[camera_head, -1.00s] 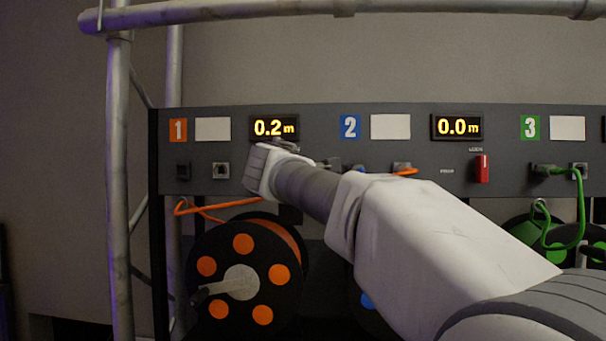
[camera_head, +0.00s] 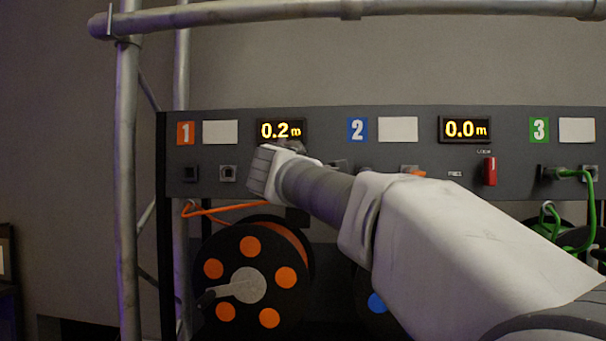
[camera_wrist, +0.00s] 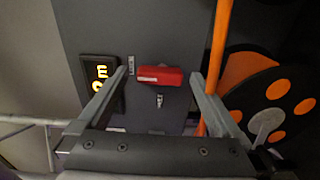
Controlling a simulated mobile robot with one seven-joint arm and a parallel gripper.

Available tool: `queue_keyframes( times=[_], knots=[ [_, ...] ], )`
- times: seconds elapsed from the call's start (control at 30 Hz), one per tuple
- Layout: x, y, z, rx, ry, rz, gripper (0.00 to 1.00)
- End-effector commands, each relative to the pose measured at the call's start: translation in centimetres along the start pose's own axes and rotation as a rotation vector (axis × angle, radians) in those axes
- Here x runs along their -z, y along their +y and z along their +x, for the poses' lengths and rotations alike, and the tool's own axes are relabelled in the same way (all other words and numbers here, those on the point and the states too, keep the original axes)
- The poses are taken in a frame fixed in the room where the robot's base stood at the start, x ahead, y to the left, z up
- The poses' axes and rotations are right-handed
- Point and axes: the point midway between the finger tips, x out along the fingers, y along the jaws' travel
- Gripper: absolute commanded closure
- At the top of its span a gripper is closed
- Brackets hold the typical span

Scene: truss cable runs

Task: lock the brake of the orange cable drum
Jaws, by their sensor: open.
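The orange cable drum (camera_head: 206,250), black with orange discs, hangs below bay 1 at the left. It also shows at the right of the wrist view (camera_wrist: 293,122). Its red brake lever (camera_wrist: 160,76) is in the wrist view, lying along the direction from the drum to the display, with its end by the LOCK label (camera_wrist: 131,65). The FREE label (camera_wrist: 159,100) is to one side of it. My gripper (camera_wrist: 160,72) is open, its fingers at either end of the lever with small gaps. In the head view my arm hides the lever and fingers.
An orange cable (camera_head: 225,209) runs above the drum and passes close to one finger in the wrist view. The bay 1 display (camera_head: 282,130) reads 0.2 m. Bay 2's red lever (camera_head: 489,171) is upright below its LOCK label. A truss post (camera_head: 127,190) stands left.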

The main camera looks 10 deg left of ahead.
Motion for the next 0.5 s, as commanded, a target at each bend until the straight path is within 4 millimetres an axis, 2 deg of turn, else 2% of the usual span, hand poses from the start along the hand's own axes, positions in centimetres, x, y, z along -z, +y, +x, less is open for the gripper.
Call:
queue_keyframes(
  times=[0.5],
  knots=[
    [0.0, 0.1, -10.8, -0.002, 0.002, -0.001, 0.00]
  ],
)
